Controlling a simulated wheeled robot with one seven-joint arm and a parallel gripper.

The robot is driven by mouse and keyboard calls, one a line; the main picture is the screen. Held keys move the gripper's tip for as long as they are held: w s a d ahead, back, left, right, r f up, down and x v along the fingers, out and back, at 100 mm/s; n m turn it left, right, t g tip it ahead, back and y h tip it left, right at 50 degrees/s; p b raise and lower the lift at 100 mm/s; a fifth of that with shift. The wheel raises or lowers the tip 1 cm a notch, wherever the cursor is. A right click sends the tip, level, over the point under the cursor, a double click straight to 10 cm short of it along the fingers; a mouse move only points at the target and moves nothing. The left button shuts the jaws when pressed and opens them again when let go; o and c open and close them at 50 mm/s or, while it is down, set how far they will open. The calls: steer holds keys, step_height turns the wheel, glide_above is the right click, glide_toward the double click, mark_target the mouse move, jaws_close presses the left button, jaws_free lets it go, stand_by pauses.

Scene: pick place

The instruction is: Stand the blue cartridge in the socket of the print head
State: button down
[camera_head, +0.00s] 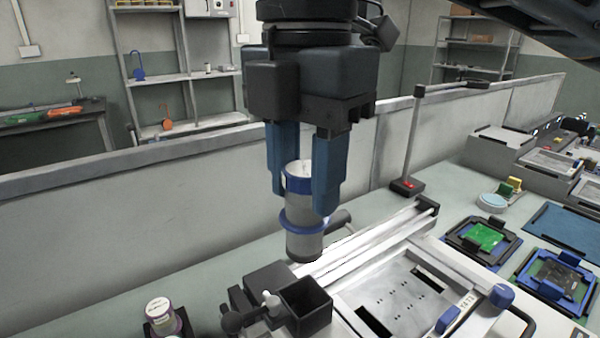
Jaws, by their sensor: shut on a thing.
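The blue cartridge (304,232) is a grey cylinder with blue bands and a dark lower end. My gripper (302,192) is shut on its upper part, with the blue fingers on either side. The cartridge hangs roughly upright in the air. Below it is the print head (268,285), a dark block with an open square socket (303,297). In the picture, the cartridge's lower end shows above the socket, clear of it. The depth between them is hard to judge from this one view.
A second cartridge (161,316) with a purple band stands in a dark holder at the lower left. A printer bed (395,290) with pale rails lies right of the print head. Green boards in trays (484,238) sit further right. A low grey wall (150,215) runs behind the bench.

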mark_target(304, 258)
steer(key=shift+f+b, duration=2.5)
steer(key=shift+b, duration=0.1)
steer(key=shift+f, duration=0.55)
steer(key=shift+p, duration=0.95)
steer(key=shift+f+b, duration=0.4)
steer(key=shift+f, duration=1.5)
steer(key=c, duration=0.6)
jaws_free()
steer(key=shift+c, duration=0.2)
steer(key=c, duration=0.3)
